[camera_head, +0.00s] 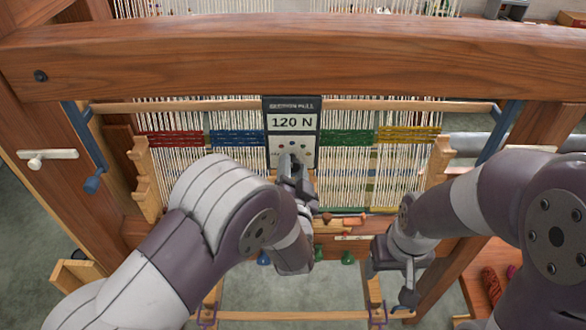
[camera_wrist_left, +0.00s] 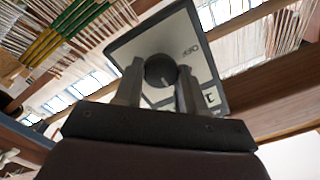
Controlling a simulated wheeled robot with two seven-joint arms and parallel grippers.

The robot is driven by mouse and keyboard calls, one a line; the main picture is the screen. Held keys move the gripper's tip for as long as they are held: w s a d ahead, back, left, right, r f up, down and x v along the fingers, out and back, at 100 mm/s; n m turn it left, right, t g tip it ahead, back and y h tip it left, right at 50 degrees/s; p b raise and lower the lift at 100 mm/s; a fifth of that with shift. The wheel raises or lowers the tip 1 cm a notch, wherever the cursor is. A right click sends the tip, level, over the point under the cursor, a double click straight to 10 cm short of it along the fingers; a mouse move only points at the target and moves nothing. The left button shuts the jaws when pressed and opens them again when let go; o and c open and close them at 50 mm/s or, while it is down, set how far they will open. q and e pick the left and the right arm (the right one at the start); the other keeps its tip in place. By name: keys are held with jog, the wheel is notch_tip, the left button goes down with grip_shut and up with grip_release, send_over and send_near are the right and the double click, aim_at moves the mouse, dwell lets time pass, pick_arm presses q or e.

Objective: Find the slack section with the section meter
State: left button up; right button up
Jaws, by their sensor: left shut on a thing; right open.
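The section meter (camera_head: 292,110) is a dark-framed panel. Its display reads 120 N. My left gripper (camera_head: 293,168) is shut on it low on its front and holds it upright before the warp. In the left wrist view the fingers (camera_wrist_left: 160,85) close on a round dark knob of the meter (camera_wrist_left: 204,60). The warp (camera_head: 340,185) carries red (camera_head: 173,138), blue (camera_head: 237,139), green (camera_head: 352,137) and yellow (camera_head: 410,134) bands. The meter stands between blue and green and hides the warp behind it. My right gripper (camera_head: 408,285) is open and empty, low on the right.
A thick wooden loom beam (camera_head: 300,55) crosses above the meter. Toothed wooden posts (camera_head: 146,180) flank the warp. A small wooden rack (camera_head: 340,228) with coloured pieces is below, partly behind my left arm. Reddish skeins (camera_head: 495,285) lie at the lower right.

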pick_arm(q)
jog(key=o, duration=1)
jog(key=shift+s, duration=0.2)
jog(key=s+b, duration=0.4)
jog(key=s, duration=0.8)
jog(key=shift+s, duration=0.15)
